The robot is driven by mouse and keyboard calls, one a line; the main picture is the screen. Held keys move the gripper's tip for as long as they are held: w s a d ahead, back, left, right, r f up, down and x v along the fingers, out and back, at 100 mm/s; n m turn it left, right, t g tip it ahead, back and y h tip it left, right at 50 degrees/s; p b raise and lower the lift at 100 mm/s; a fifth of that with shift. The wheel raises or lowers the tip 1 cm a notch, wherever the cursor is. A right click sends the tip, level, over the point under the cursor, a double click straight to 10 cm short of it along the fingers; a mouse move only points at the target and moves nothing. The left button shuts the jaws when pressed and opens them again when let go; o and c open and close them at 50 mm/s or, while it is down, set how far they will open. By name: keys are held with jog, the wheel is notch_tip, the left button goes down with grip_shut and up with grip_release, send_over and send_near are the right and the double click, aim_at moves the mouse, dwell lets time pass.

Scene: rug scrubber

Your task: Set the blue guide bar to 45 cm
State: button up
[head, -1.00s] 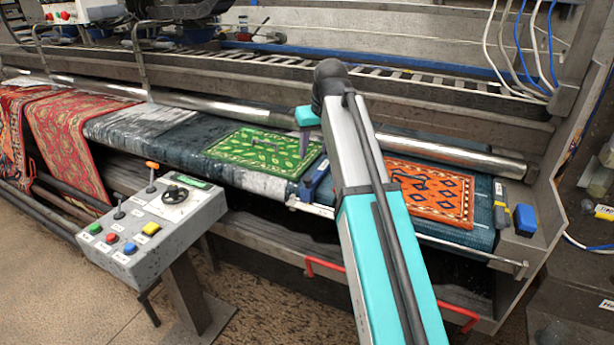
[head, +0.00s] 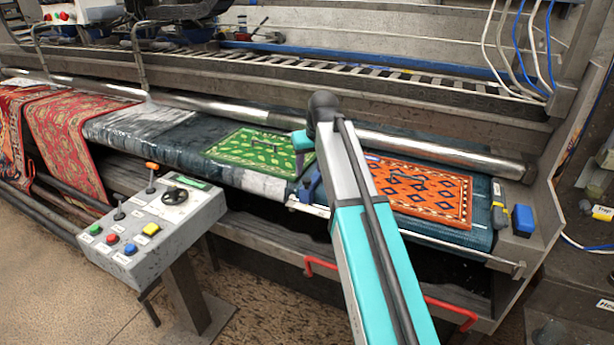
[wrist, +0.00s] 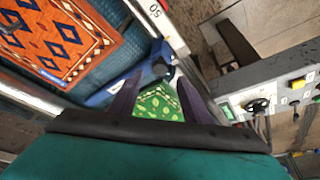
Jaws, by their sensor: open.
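The blue guide bar (head: 309,184) sits across the dark blue bed, between the green rug (head: 255,150) and the orange rug (head: 440,192). Its front end is at the metal rail (head: 430,238). In the wrist view the guide bar (wrist: 108,94) runs diagonally, with a dark knob (wrist: 161,68) at its end. My gripper (wrist: 158,80) is open, its two purple fingers pointing toward the knob end; I cannot tell if they touch it. A "50" mark (wrist: 155,9) shows on the scale. In the head view my arm hides most of the gripper and part of the bar.
The control box (head: 155,225) with buttons and levers stands at front left. A metal roller (head: 430,152) runs behind the rugs. Red handles (head: 322,264) stick out at the front. A blue block (head: 524,220) sits at the right end.

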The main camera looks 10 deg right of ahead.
aim_at(307, 180)
jog(key=shift+p+x, duration=0.3)
jog(key=shift+x, duration=2.5)
grip_shut()
